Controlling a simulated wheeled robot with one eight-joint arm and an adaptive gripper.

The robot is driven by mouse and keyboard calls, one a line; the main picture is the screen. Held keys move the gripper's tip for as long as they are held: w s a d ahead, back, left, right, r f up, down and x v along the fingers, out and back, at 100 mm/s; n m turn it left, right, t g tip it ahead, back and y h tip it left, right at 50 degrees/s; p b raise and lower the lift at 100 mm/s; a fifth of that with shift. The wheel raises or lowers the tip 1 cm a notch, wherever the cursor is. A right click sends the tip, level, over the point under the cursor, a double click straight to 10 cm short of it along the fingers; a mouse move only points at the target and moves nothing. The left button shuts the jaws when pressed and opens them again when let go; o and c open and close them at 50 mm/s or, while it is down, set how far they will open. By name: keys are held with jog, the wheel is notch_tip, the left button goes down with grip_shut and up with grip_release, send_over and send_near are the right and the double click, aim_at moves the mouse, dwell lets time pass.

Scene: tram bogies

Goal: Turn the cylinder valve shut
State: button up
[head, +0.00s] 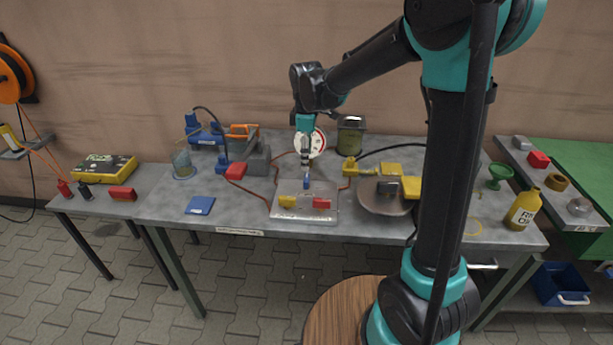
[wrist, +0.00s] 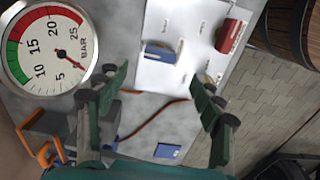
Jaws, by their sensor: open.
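A pale plate (head: 303,215) lies at the front middle of the bench, with a yellow lever-like part (head: 287,201), a red one (head: 321,203) and a blue one (head: 307,183). In the wrist view the plate (wrist: 190,22) has small labels, too blurred to read, beside the blue part (wrist: 159,52) and the red part (wrist: 230,36). I cannot tell which part is the cylinder valve. My gripper (head: 306,168) points down above the plate's back edge, close over the blue part. In the wrist view my gripper (wrist: 160,77) is open, its fingers apart with nothing between them.
A round pressure gauge (wrist: 44,48) marked BAR is close left of my gripper. A brown bowl (head: 383,198) with yellow and dark parts stands right of the plate, and a red block (head: 236,171) left. Hoses run across the bench. A blue pad (head: 200,205) lies front left.

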aim_at(307, 177)
notch_tip(307, 177, down, 8)
jog(key=shift+f, duration=0.1)
dwell(0.4)
jog(key=c, duration=1.2)
